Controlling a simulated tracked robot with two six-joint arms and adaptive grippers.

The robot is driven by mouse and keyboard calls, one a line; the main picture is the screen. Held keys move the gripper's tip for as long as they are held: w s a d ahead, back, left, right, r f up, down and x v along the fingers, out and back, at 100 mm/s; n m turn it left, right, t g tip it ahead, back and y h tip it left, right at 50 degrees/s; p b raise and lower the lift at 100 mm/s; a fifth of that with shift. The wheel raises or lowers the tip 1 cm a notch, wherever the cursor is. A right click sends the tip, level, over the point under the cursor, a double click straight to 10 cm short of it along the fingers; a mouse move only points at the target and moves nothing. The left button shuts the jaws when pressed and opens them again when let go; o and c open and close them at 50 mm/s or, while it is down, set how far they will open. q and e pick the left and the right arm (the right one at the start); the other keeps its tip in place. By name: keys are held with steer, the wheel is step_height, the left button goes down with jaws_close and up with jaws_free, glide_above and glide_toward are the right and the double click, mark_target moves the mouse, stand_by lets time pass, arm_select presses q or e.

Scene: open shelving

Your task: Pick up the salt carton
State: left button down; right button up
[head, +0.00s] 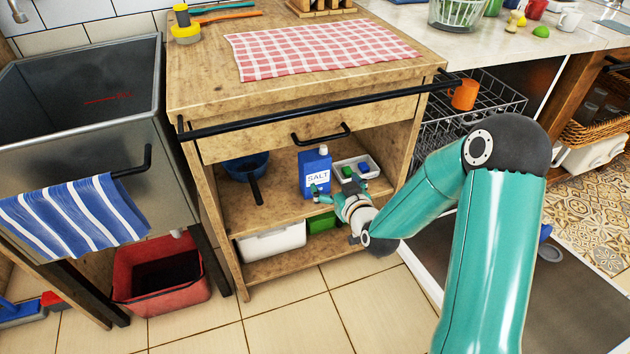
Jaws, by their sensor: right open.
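The salt carton (314,168) is a blue box with a white "SALT" label, upright on the upper open shelf (275,204) of the wooden cabinet. My right gripper (330,188) reaches into the shelf opening from the right. Its fingers are open, at the lower front right of the carton. One fingertip overlaps the carton's lower part in the picture; I cannot tell whether it touches. My left gripper is not in view.
A dark blue pan (246,167) stands left of the carton, its handle pointing forward. A white tray (369,165) is to the right. A drawer with a black handle (321,136) and a long black rail (330,107) are above the opening.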

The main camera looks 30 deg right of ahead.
mark_target(315, 159)
steer(key=b+x, duration=0.1)
steer(key=x, duration=0.9)
steer(key=shift+w+f, duration=0.15)
steer(key=shift+w, duration=0.15)
steer(key=b+x, duration=0.1)
steer(key=x, duration=0.4)
steer(key=shift+f, duration=0.15)
steer(key=c, duration=1.4)
steer(key=shift+d+r, duration=0.1)
steer(key=shift+r, duration=0.1)
steer(key=shift+c, duration=0.8)
steer(key=shift+r, duration=0.15)
